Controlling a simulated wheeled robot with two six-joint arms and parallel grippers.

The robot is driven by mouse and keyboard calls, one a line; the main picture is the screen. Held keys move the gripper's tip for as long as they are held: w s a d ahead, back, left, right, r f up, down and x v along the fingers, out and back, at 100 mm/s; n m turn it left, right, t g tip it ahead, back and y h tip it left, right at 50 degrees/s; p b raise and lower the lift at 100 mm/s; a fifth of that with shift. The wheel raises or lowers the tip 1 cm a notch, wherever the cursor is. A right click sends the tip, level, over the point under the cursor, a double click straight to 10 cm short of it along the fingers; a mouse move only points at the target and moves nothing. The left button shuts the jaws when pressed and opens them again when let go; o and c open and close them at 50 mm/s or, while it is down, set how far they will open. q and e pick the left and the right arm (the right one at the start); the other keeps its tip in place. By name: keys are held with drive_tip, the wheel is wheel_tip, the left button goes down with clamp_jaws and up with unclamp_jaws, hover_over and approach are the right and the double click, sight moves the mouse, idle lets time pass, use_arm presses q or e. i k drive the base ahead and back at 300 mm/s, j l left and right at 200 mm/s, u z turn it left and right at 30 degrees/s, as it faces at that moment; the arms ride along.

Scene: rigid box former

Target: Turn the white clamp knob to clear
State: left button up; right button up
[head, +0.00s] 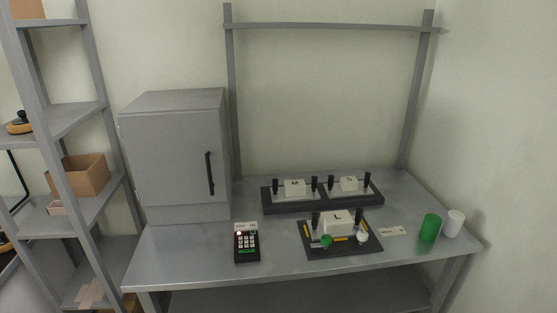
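The white clamp knob (362,237) is at the front right of a black fixture base (347,250) on the metal table. A green knob (326,240) is at the front left of the same base. Between and behind them sits a white block (337,222) with a dark letter on top, flanked by two black upright handles. Yellow strips show on the base. The white knob's exact angle is too small to tell. Neither of my grippers is in the head view.
A black keypad device (246,243) with a red light stands left of the fixture. A black tray (300,206) with two white blocks lies behind. A grey cabinet (175,150) stands back left.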

sight(362, 236)
drive_tip(key=k+l+z, duration=0.1)
drive_tip(key=z, duration=0.3)
drive_tip(key=k+l+z, duration=0.15)
drive_tip(key=z, duration=0.2)
